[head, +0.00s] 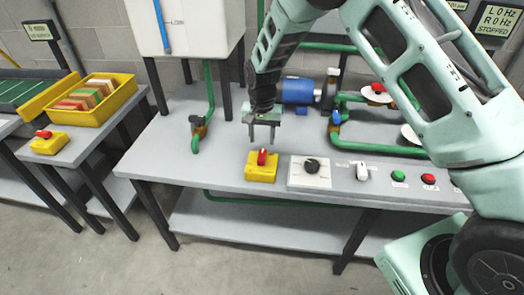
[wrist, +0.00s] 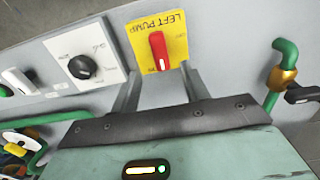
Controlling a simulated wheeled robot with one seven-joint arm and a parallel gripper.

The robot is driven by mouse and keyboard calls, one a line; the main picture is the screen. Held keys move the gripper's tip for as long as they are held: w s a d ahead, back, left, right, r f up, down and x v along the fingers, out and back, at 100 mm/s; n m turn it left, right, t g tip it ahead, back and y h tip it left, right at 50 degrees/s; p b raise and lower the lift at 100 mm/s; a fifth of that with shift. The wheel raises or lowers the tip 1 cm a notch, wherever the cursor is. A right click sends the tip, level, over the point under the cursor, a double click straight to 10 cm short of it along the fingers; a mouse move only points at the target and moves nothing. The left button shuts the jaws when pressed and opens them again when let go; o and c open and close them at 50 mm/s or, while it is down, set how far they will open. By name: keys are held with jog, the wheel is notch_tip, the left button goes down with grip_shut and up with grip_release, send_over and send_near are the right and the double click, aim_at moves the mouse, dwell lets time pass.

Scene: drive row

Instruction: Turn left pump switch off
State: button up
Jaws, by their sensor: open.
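The left pump switch is a yellow box (head: 260,174) with a red knob (head: 262,157), near the front edge of the grey bench. In the wrist view its yellow plate (wrist: 176,20) reads "LEFT PUMP", and the red knob (wrist: 159,50) lies roughly in line with the fingers' direction. My gripper (head: 261,138) is open and empty, just above and behind the switch in the head view. In the wrist view my gripper's fingertips (wrist: 161,72) sit either side of the knob's near end, and I see no contact.
Right of the switch are a white plate with a black dial (head: 312,166), a white toggle (head: 362,171), a green button (head: 398,176) and a red button (head: 428,178). Green pipes with a valve (head: 198,130) stand behind left. A display (head: 496,18) reads L 0 Hz, R 0 Hz, STOPPED. Another yellow switch box (head: 49,143) is far left.

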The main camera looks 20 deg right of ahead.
aim_at(262, 154)
notch_tip(262, 154, down, 7)
jog(key=shift+f+p, duration=0.1)
jog(key=shift+p, duration=0.3)
jog(key=c, duration=1)
